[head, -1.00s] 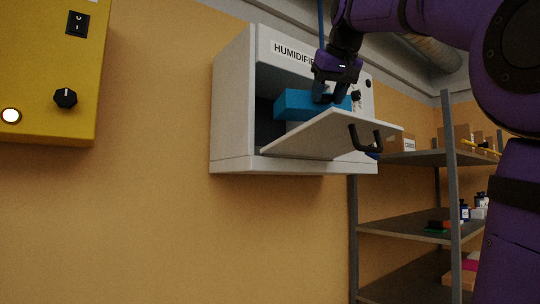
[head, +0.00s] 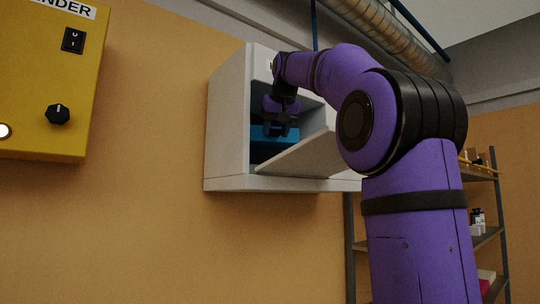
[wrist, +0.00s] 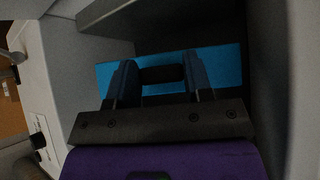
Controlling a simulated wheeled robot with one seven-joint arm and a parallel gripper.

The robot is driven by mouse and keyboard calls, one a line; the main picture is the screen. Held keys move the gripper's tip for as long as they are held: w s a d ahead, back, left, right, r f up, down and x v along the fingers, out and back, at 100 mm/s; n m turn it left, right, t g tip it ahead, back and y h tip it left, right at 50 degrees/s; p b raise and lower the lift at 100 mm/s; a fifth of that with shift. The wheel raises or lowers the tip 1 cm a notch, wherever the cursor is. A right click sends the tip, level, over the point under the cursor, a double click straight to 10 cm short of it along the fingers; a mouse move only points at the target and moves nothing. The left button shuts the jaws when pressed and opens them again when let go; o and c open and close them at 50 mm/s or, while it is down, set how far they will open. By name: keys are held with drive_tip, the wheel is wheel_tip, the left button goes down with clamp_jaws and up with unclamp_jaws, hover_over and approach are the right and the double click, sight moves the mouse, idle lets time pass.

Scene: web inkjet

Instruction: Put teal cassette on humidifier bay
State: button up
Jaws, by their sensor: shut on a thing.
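The teal cassette (head: 262,152) is a blue-teal block inside the white humidifier bay (head: 229,115), low in its opening. In the wrist view the cassette (wrist: 222,66) lies across the dark interior, with a dark handle (wrist: 160,74) on its face. My gripper (head: 280,130) reaches in over the cassette. In the wrist view my gripper (wrist: 160,80) has a finger on each side of the handle and is shut on it. I cannot tell whether the cassette rests on the bay floor. My arm hides the bay's right side and most of its label.
The bay's white flap (head: 300,150) is folded down and slopes outward below the gripper. A yellow control box (head: 50,90) hangs on the wall at left. Metal shelves (head: 485,240) with small items stand at right. Wall below the bay is clear.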

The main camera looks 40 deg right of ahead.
drive_tip(key=shift+w, duration=1.25)
drive_tip(key=shift+s+f, duration=0.15)
drive_tip(key=shift+f, duration=2.95)
drive_tip(key=shift+w+f, duration=0.25)
drive_tip(key=shift+f, duration=0.1)
drive_tip(key=o, duration=1.2)
drive_tip(key=shift+f, duration=0.1)
drive_tip(key=shift+c, duration=0.2)
drive_tip(key=v, duration=1.2)
